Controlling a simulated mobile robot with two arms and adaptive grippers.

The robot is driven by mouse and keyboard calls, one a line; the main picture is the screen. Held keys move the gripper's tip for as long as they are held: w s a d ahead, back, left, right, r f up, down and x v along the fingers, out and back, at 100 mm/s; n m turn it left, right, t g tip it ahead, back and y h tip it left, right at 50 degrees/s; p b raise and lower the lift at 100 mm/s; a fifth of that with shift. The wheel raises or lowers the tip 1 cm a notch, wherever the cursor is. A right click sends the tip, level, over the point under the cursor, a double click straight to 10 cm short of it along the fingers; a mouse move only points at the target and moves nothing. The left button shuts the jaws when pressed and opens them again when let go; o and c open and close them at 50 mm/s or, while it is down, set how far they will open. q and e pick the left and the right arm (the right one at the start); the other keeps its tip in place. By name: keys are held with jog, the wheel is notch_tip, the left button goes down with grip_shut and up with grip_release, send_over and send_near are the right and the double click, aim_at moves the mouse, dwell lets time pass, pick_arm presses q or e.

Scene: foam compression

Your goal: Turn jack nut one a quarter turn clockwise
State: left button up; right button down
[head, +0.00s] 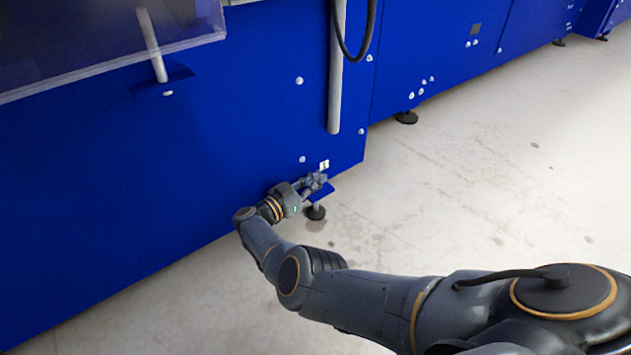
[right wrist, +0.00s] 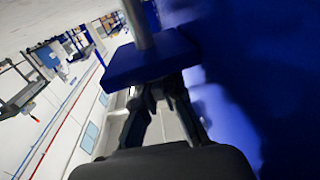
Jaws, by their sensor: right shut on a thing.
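My right gripper (head: 316,181) is at the lower right corner of the blue machine (head: 200,160), just under a small white label (head: 324,165) that seems to read 1. It is shut on the jack nut, which the fingers hide. A blue bracket (head: 322,193) and a black levelling foot (head: 316,212) show beside and below the fingers. In the right wrist view the gripper fingers (right wrist: 165,88) reach up to the blue bracket (right wrist: 148,62), where a grey rod (right wrist: 138,22) passes. The nut cannot be made out there either. My left gripper is not in view.
A grey vertical pipe (head: 336,90) and a black hose (head: 357,50) hang on the machine above the gripper. A clear cover (head: 100,40) juts out at upper left. Another foot (head: 406,117) stands further right. The concrete floor (head: 480,190) on the right is clear.

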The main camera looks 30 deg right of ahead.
jog(key=shift+d, duration=0.1)
jog(key=c, duration=1.4)
grip_release()
jog(key=shift+r, duration=0.1)
jog(key=shift+c, duration=0.2)
